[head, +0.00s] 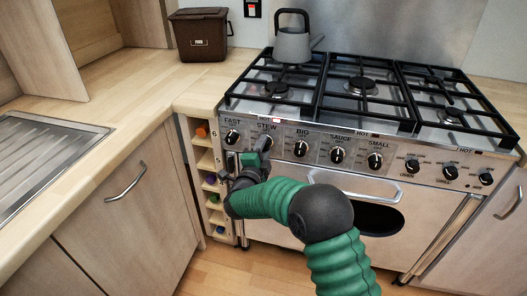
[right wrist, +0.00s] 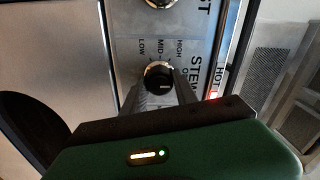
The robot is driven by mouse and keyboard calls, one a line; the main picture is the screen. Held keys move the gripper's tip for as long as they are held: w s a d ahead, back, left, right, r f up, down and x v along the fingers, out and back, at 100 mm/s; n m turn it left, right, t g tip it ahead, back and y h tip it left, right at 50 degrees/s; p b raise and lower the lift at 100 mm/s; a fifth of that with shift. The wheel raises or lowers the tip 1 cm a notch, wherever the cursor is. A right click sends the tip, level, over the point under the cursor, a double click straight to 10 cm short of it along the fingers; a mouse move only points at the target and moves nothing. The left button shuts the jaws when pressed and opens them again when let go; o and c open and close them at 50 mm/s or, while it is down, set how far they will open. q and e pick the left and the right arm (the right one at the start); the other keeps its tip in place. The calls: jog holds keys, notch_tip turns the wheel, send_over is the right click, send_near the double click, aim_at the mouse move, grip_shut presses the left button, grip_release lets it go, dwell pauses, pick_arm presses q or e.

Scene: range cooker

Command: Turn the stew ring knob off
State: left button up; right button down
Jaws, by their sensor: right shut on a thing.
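The stew ring knob (head: 265,142) is the black knob under the label STEW on the cooker's front panel, second from the left. My right gripper (head: 261,151) is at this knob, with its arm coming up from below. In the right wrist view the two grey fingers of the gripper (right wrist: 160,88) are on either side of the knob (right wrist: 157,74), shut on it. The fingers hide part of the knob, and I cannot tell its exact setting. My left gripper is not in view.
A red hot light (head: 276,120) glows above the stew knob. The FAST knob (head: 232,137) is to its left and the BIG knob (head: 300,149) to its right. A grey kettle (head: 292,45) stands on the back left ring. A bottle rack (head: 203,158) stands close left.

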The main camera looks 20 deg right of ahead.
jog(key=shift+s+f, duration=0.1)
jog(key=shift+f, duration=0.2)
jog(key=c, duration=1.2)
grip_release()
jog(key=shift+c, duration=0.2)
jog(key=shift+o, duration=1.4)
jog(key=shift+r, duration=0.15)
jog(key=p+v, duration=0.3)
jog(key=v, duration=1.3)
jog(key=shift+s+a, duration=0.25)
jog(key=shift+s, duration=0.05)
